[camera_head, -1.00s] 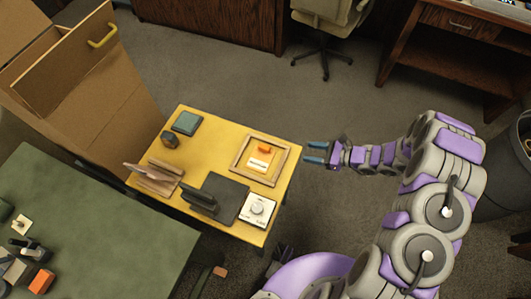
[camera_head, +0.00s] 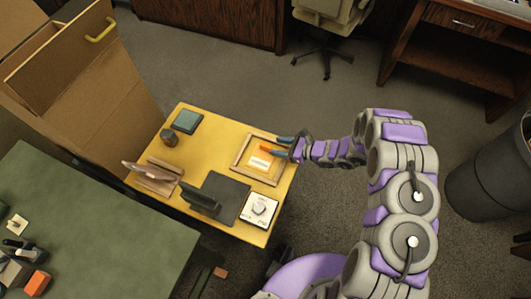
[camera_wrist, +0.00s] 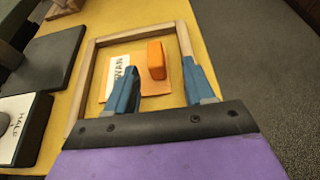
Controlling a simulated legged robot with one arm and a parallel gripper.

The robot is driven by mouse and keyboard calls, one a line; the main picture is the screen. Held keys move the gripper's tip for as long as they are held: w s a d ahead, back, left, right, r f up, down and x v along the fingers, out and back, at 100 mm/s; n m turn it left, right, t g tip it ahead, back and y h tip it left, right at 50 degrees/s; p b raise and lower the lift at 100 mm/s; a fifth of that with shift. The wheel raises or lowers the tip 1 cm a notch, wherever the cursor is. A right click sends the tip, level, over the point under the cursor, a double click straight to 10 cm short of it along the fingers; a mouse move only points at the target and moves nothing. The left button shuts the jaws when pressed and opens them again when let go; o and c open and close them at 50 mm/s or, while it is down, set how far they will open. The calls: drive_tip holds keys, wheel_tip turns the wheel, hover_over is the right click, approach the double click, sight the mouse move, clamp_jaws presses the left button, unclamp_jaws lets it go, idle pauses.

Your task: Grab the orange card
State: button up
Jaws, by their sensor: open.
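A wooden-framed tray (camera_wrist: 79,90) lies on the yellow table and also shows in the head view (camera_head: 237,165). In the wrist view, a flat light-orange card (camera_wrist: 152,89) lies inside it. A bright orange block (camera_wrist: 156,58) sits on or just over the card's far part. A white card with dark lettering (camera_wrist: 112,88) lies to its left, touching or overlapping it. My gripper (camera_wrist: 159,68) is open and empty, with one blue finger on each side of the orange block and card. In the head view, my gripper (camera_head: 281,147) is over the tray's right side and partly hides the orange pieces.
The yellow table (camera_head: 214,128) also holds a teal block (camera_head: 187,121), a dark round jar (camera_head: 169,138), a wooden stand (camera_head: 152,177), a dark plate (camera_head: 225,189) and a white dial box (camera_head: 260,209). A green table (camera_head: 110,215) stands at left.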

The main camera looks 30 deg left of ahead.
sight(270, 146)
drive_tip(key=x, duration=0.1)
drive_tip(key=b+x, duration=0.1)
drive_tip(key=x, duration=0.3)
drive_tip(key=shift+s+a, duration=0.15)
drive_tip(key=shift+s, duration=0.2)
drive_tip(key=shift+d+r, duration=0.1)
drive_tip(key=shift+d, duration=0.15)
drive_tip(key=shift+a+f, duration=0.25)
drive_tip(key=shift+a, duration=0.4)
drive_tip(key=c, duration=0.5)
drive_tip(key=shift+d+r, duration=0.1)
drive_tip(key=shift+d, duration=0.25)
clamp_jaws()
drive_tip(key=shift+d, duration=0.15)
